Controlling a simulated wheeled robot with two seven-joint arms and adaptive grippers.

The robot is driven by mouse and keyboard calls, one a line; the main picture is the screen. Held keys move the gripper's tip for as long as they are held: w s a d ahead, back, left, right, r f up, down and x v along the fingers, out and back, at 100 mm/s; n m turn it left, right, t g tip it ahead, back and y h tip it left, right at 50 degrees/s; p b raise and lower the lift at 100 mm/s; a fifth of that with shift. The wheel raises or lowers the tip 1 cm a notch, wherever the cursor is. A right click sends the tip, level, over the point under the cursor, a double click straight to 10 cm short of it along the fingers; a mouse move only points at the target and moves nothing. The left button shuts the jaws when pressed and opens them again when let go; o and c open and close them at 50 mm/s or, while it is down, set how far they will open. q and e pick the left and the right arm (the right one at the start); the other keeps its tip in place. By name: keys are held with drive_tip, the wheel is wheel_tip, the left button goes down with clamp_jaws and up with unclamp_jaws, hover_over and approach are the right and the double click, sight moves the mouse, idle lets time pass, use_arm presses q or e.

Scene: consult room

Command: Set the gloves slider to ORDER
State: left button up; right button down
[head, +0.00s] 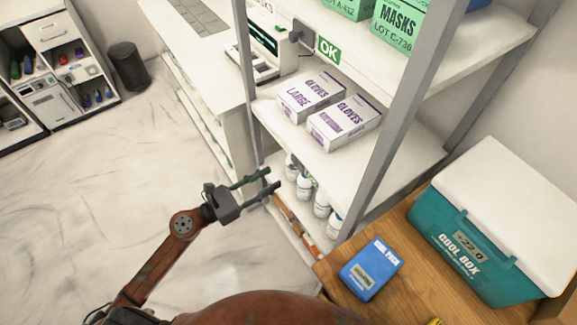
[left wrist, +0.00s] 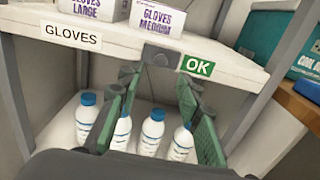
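The gloves slider is a dark block (left wrist: 161,56) on the front edge of the gloves shelf (left wrist: 112,44). A green OK sign (left wrist: 198,66) shows directly to its right, and a white GLOVES label (left wrist: 71,36) sits further left. My left gripper (left wrist: 157,84) is open and empty, pointing at the shelf edge, with the slider beyond and between its fingertips. It looks apart from the slider. In the head view my left gripper (head: 270,180) is beside the shelf's front, below the glove boxes. The gloves slider is not clearly visible there. My right gripper is out of view.
Glove boxes (head: 344,122) stand on the shelf above several white bottles (left wrist: 152,131). A masks slider (head: 297,33) with an OK sign (head: 328,49) is higher up. A shelf post (head: 396,105), blue cold pack (head: 371,270) and cool box (head: 470,245) are to the right.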

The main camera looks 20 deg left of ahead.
sight(290, 168)
use_arm(q)
drive_tip(key=x, duration=0.5)
drive_tip(key=shift+w+d+r+p, duration=0.15)
drive_tip(key=shift+w+d+p, duration=0.1)
drive_tip(key=shift+p, duration=0.1)
drive_tip(key=shift+w+d, duration=0.45)
drive_tip(key=shift+c, duration=0.5)
clamp_jaws()
